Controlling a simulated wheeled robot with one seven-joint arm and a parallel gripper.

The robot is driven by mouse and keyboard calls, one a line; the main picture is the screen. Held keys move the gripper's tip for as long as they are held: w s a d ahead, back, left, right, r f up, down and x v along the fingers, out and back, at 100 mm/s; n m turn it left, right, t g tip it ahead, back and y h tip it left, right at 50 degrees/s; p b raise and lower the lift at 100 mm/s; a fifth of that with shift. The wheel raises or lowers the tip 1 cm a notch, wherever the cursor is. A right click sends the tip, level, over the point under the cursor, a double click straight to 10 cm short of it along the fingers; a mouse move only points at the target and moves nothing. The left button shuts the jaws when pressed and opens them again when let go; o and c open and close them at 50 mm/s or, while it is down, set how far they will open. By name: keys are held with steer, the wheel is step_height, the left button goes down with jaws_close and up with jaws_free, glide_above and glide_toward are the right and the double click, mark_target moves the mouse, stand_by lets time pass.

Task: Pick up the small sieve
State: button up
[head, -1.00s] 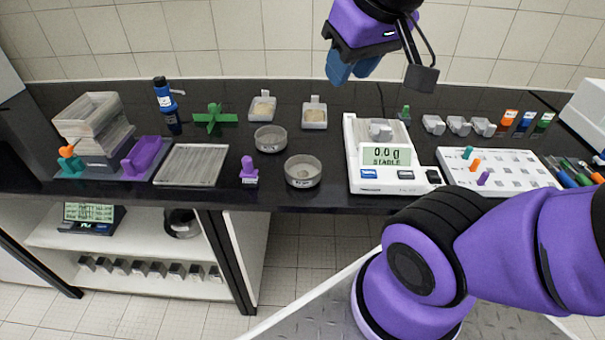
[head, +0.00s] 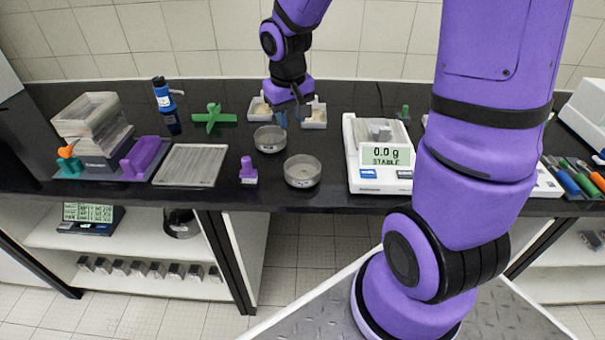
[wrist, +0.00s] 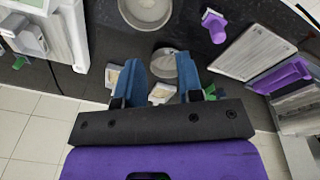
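Two round grey sieves stand on the black bench. The rear sieve (head: 270,139) looks like the smaller one, and the front sieve (head: 303,171) looks a little wider. My gripper (head: 292,116) hangs above the bench, behind and slightly right of the rear sieve, pointing down. In the wrist view my gripper (wrist: 160,60) has its two blue fingers apart with nothing held. The rear sieve (wrist: 165,64) shows between the fingertips, apparently beyond them. The front sieve (wrist: 146,11) is cut off by the top edge there.
Two white trays with pale material, left (head: 259,108) and right (head: 314,116), sit by my gripper. A white scale (head: 362,185) reading 0.0 g stands to the right. A purple-handled object (head: 248,172) and a flat clear tray (head: 190,165) are to the left.

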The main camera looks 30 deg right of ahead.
steer(key=g+y, duration=0.1)
glide_above(287, 174)
steer(key=w, duration=0.1)
step_height(287, 174, down, 8)
steer(key=f, duration=0.6)
steer(key=shift+d, duration=0.2)
steer(key=shift+s+f, duration=0.2)
steer(key=shift+f, duration=2.55)
jaws_close()
